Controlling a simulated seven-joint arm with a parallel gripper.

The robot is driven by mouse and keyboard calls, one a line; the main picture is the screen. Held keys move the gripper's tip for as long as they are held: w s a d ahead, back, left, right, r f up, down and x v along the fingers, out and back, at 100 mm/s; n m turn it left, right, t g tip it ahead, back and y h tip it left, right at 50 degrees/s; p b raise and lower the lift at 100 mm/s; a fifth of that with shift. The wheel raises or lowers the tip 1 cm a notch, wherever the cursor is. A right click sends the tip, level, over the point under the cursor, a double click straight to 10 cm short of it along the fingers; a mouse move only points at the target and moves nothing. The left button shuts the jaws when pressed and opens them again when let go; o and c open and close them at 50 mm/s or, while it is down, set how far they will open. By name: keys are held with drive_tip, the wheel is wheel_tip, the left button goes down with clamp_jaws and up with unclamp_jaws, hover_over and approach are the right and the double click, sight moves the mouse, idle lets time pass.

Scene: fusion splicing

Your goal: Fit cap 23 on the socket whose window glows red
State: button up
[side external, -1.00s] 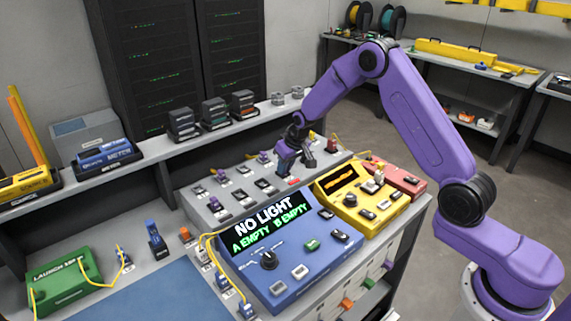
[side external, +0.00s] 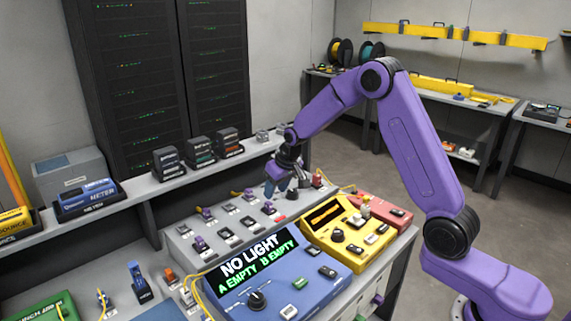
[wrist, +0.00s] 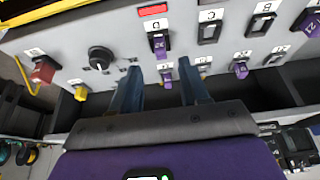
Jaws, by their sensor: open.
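A red-glowing window (wrist: 152,10) shows on the grey panel at the top of the wrist view. Below it is a socket with a purple cap (wrist: 158,42) in or at it; I cannot read the cap's number surely. My gripper (wrist: 158,80) is open, its two blue-grey fingers apart. A smaller purple piece (wrist: 166,74) shows between the fingertips, beside a white label; I see no grip on it. In the side external view my gripper (side external: 279,189) is over the back of the sloping grey panel. Cap 23 cannot be told apart for certain.
Other sockets (wrist: 210,28), some with purple caps (wrist: 240,68), surround the fingers. A black knob (wrist: 101,57) and a red cap (wrist: 45,68) are at left. In front stand a blue console (side external: 265,285) reading "NO LIGHT" and a yellow unit (side external: 340,228).

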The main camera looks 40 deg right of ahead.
drive_tip(key=v, duration=1.1)
drive_tip(key=s+a+n+g+y, duration=0.1)
drive_tip(key=s+a+n, duration=0.2)
drive_tip(key=s+a, duration=0.5)
drive_tip(key=s+d+f+n+g, duration=0.1)
drive_tip(key=s+n, duration=0.8)
drive_tip(key=s, duration=2.2)
drive_tip(key=shift+s+f+n+g+h, duration=0.15)
drive_tip(key=shift+f+n+g+h, duration=0.15)
drive_tip(key=shift+f+g, duration=0.7)
drive_tip(key=shift+d+r, duration=0.1)
drive_tip(key=shift+r, duration=0.15)
